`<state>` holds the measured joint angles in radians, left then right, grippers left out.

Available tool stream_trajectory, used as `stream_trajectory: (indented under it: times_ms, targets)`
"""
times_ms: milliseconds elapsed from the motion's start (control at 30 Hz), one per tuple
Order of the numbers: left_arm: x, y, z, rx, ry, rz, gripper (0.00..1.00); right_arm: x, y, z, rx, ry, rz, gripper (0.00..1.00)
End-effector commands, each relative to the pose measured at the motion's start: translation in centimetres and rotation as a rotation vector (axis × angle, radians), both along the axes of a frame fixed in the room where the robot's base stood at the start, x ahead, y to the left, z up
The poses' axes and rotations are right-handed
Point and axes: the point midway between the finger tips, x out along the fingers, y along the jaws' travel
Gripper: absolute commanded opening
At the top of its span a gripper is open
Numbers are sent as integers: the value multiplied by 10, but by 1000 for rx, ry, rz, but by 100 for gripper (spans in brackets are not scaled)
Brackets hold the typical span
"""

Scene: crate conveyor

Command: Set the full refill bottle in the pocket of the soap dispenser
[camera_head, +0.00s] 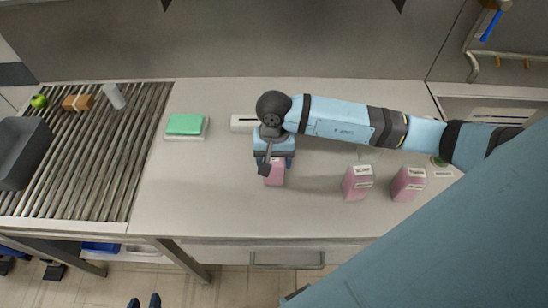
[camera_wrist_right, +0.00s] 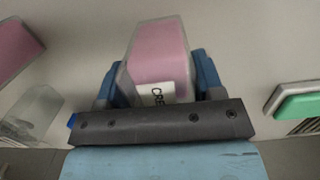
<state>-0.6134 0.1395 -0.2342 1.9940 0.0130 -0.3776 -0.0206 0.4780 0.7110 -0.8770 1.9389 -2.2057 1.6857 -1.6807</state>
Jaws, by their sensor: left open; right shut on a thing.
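My right gripper (camera_head: 272,166) is shut on a pink bottle (camera_head: 275,177) near the middle of the counter. In the right wrist view the held bottle (camera_wrist_right: 158,50) stands between the fingers of the right gripper (camera_wrist_right: 160,85), its label starting "CRE". Whether it touches the counter I cannot tell. Two more pink bottles stand to the right: one labelled SOAP (camera_head: 356,184) and one with another label (camera_head: 408,184). A white piece with a dark slot (camera_head: 241,122), perhaps the dispenser, is partly hidden behind my right wrist. My left gripper (camera_head: 145,302) shows only its open fingertips at the bottom edge.
A green sponge (camera_head: 186,124) lies on a white dish left of the gripper. A roller conveyor (camera_head: 100,165) at the left carries a grey crate (camera_head: 22,153), a brown box (camera_head: 77,103) and a clear cup (camera_head: 114,96). The counter's front left is clear. A clear container (camera_wrist_right: 32,112) shows in the wrist view.

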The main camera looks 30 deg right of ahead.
Motion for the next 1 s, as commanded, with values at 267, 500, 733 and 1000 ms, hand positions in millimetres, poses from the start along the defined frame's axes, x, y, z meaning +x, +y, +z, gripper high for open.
stream_trajectory:
  times_ms: [267,500,733,1000]
  targets:
    - [-1,0,-6,0,3,-1,43,0,0,-3,-1,1,0,78]
    - [-1,0,-6,0,3,-1,43,0,0,-3,-1,1,0,87]
    - [-1,-1,-2,0,1,-1,43,2,-1,6,0,-2,0,87]
    - [0,-1,-14,-1,-1,-1,43,8,-5,62,-1,-6,1,87]
